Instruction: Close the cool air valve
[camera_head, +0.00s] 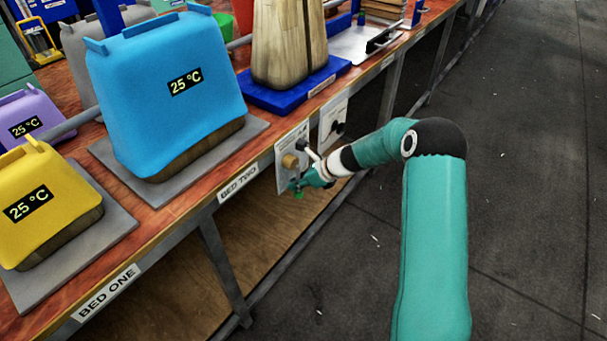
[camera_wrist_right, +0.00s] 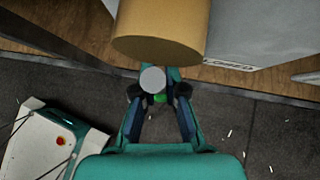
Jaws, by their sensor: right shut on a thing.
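A light control panel (camera_head: 281,175) hangs on the front edge of the bench, right of the BED TWO label. It bears a tan round knob (camera_head: 290,160), which looms large at the top of the wrist view (camera_wrist_right: 160,35). My right gripper (camera_head: 303,184) is at the lower part of this panel, below the tan knob. In the wrist view its fingers (camera_wrist_right: 160,100) close on a small part with a grey round end (camera_wrist_right: 152,79) and a bit of green. The lettering is too small to tell which control is the cool air valve. My left gripper is out of view.
A second panel (camera_head: 334,122) with a dark knob is just to the right. A blue 25 °C cover (camera_head: 165,90) and a yellow one (camera_head: 40,205) stand on the bench above. The grey floor (camera_head: 530,150) to the right is clear.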

